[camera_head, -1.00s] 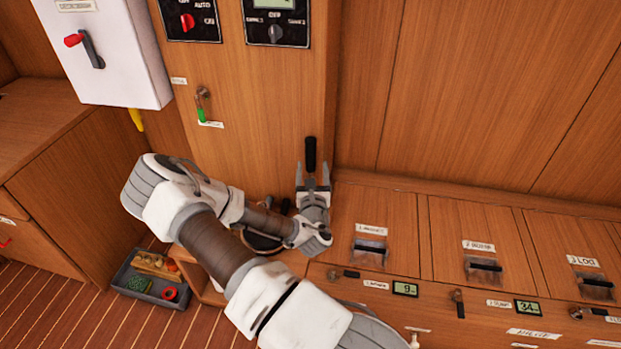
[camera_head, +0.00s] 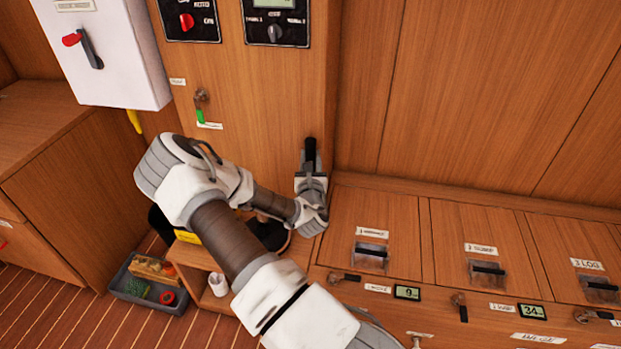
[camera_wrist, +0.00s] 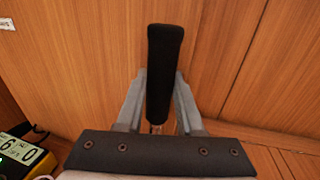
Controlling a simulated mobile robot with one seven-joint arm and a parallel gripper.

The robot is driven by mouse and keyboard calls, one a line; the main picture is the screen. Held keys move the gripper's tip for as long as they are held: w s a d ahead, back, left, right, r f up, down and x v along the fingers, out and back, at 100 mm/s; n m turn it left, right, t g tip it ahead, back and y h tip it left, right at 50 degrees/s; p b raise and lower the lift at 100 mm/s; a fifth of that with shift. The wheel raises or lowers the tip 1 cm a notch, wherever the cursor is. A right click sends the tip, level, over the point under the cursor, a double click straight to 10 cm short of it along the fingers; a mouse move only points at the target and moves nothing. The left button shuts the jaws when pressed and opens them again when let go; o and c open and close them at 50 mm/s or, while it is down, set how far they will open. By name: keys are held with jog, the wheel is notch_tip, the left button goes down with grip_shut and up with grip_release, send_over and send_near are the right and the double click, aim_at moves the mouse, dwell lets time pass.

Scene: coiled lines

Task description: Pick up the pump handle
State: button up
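The pump handle is a black, rounded grip (camera_head: 310,149) standing upright by the wooden panel, just above the back edge of the counter. In the wrist view the black grip (camera_wrist: 164,55) rises between the two grey fingers. My gripper (camera_head: 310,165) is at its lower part, with a finger pressed close on each side; it also shows in the wrist view (camera_wrist: 161,88). The fingers look shut on the grip, whose upper part sticks out beyond them.
The counter front (camera_head: 390,216) with latched lids lies to the right. A green-handled valve (camera_head: 200,112) and a white switch box (camera_head: 105,55) are at the left. A grey tray (camera_head: 150,285) of small items and a white cup (camera_head: 218,284) are low left. A yellow meter (camera_wrist: 22,150) shows in the wrist view.

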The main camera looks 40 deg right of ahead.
grip_shut()
